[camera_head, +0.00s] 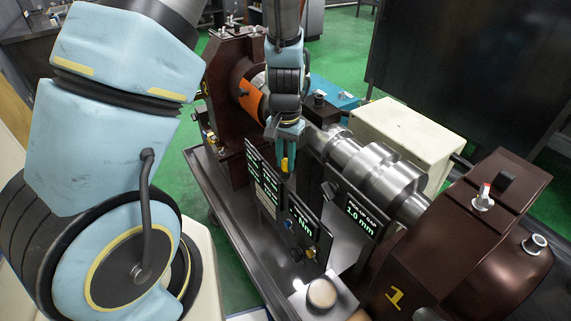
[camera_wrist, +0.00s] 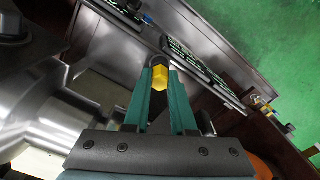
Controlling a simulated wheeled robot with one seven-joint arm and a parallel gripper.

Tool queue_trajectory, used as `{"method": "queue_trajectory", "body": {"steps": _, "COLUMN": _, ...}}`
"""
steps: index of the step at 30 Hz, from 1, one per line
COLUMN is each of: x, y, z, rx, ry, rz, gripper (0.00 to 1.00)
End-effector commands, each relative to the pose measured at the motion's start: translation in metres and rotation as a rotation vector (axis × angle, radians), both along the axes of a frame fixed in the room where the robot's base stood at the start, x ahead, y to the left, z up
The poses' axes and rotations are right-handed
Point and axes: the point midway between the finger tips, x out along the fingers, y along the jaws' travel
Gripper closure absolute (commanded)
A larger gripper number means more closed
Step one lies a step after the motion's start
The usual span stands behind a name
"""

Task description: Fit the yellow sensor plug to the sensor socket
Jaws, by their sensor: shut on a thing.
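The yellow sensor plug (camera_head: 285,164) hangs below my gripper (camera_head: 288,143) in the head view, in front of the metal shaft. In the wrist view the plug (camera_wrist: 160,77) is clamped between the two teal fingertips of my gripper (camera_wrist: 161,84), with a dark end beyond its yellow part. The plug is in the air, above and beside the display panels. I cannot pick out the sensor socket for certain in either view; it may be small or hidden.
A stepped metal shaft (camera_head: 378,172) runs between two dark brown housings (camera_head: 465,235). Black display panels (camera_head: 303,222) stand in front of it, one reading "PICK-UP GAP 1.0 mm" (camera_head: 357,212). A round pale button (camera_head: 321,293) sits at the front. A cream box (camera_head: 405,130) stands behind the shaft.

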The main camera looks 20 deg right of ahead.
Motion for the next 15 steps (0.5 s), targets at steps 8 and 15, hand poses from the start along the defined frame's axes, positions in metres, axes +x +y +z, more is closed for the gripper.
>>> {"method": "queue_trajectory", "body": {"steps": 8, "x": 0.0, "y": 0.0, "z": 0.009, "rx": -0.001, "ry": -0.001, "rz": 0.0, "gripper": 1.0}}
{"method": "queue_trajectory", "body": {"steps": 15, "x": 0.0, "y": 0.0, "z": 0.021, "rx": 0.0, "ry": 0.0, "rz": 0.0, "gripper": 1.0}}
